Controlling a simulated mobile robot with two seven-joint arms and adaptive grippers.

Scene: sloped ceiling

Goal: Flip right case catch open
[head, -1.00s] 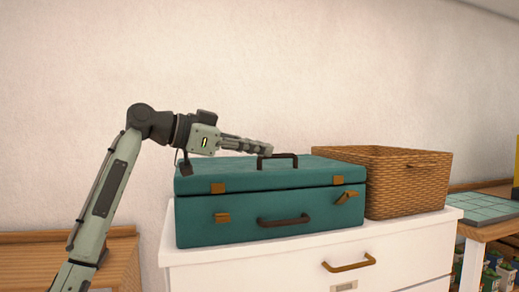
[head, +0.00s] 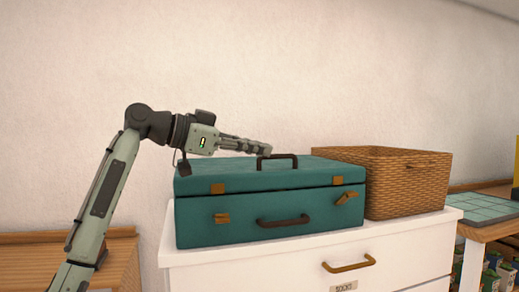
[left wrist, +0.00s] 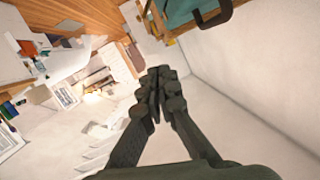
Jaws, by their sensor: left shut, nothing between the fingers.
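A teal case (head: 245,222) lies closed on a white drawer cabinet, with a dark handle (head: 284,221) on its front and another dark handle (head: 277,160) on its lid. The right catch (head: 346,197) is brass and sits tilted on the front, below its brass plate (head: 338,181). The left catch (head: 222,217) lies level, below its plate (head: 218,188). My left gripper (head: 268,149) is shut and empty, above the lid near its handle and away from the right catch. In the left wrist view, its fingertips (left wrist: 160,75) are together; part of the case (left wrist: 190,12) shows at the top.
A wicker basket (head: 395,180) stands just right of the case. The white cabinet (head: 300,268) has a brass drawer handle. A wooden surface (head: 110,250) is at left, and a table with a green tiled top (head: 480,208) at right.

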